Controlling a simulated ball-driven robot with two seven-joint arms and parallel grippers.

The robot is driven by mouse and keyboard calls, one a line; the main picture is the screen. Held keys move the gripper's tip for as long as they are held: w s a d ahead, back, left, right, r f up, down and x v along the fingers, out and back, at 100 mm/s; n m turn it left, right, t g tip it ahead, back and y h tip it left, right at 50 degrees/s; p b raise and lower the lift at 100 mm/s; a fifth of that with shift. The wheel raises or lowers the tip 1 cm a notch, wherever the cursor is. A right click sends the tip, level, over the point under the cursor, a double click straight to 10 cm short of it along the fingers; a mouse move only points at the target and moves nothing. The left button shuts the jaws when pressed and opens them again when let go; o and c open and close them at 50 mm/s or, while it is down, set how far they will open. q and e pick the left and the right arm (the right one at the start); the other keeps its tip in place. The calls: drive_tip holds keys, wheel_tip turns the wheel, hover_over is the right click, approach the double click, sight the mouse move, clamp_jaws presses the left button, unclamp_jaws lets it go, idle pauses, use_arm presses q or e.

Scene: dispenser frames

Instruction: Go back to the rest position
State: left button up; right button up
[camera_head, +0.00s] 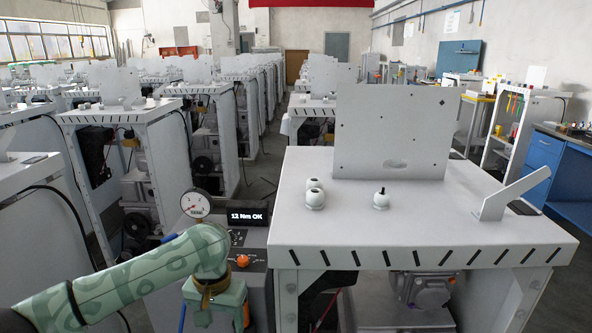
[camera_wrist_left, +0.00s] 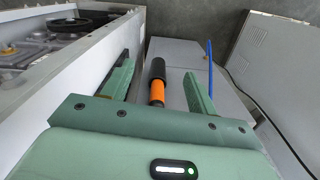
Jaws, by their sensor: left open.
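My left arm comes in from the lower left of the head view, patterned green. Its gripper (camera_head: 215,298) points down in front of the grey unit, with its fingertips cut off or hidden there. In the left wrist view the two green fingers of my left gripper (camera_wrist_left: 157,72) are spread open. A tool handle with a black and orange grip (camera_wrist_left: 157,90) lies in the picture between them, with a gap on both sides. My right gripper is in neither view.
The white dispenser frame (camera_head: 430,228) stands right of my left gripper, with white round fittings (camera_head: 315,196) on top. A gauge (camera_head: 196,204) and a display reading "12 Nm OK" (camera_head: 247,216) stand close behind the gripper. A blue rod (camera_wrist_left: 210,68) rises beside the right finger.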

use_arm(q)
drive_tip(key=s+a+f+n+t+h, duration=0.1)
drive_tip(key=s+f, duration=0.2)
drive_tip(key=f, duration=1.2)
drive_tip(key=s+a+f+n+t+h, duration=0.1)
drive_tip(key=s+f, duration=0.3)
drive_tip(key=f, duration=1)
drive_tip(key=s+a+f+m+y, duration=0.1)
drive_tip(key=s+a+f, duration=0.2)
drive_tip(key=s+f, duration=0.7)
drive_tip(key=s+a+f+m+y, duration=0.1)
drive_tip(key=s+a+f, duration=0.35)
drive_tip(key=s, duration=0.95)
drive_tip(key=s+f+g, duration=0.1)
drive_tip(key=s+f, duration=0.1)
drive_tip(key=s, duration=0.7)
drive_tip(key=s+f+m, duration=0.1)
drive_tip(key=s+f, duration=0.1)
drive_tip(key=s, duration=0.8)
drive_tip(key=shift+a+m+g, duration=0.3)
drive_tip(key=shift+g, duration=0.1)
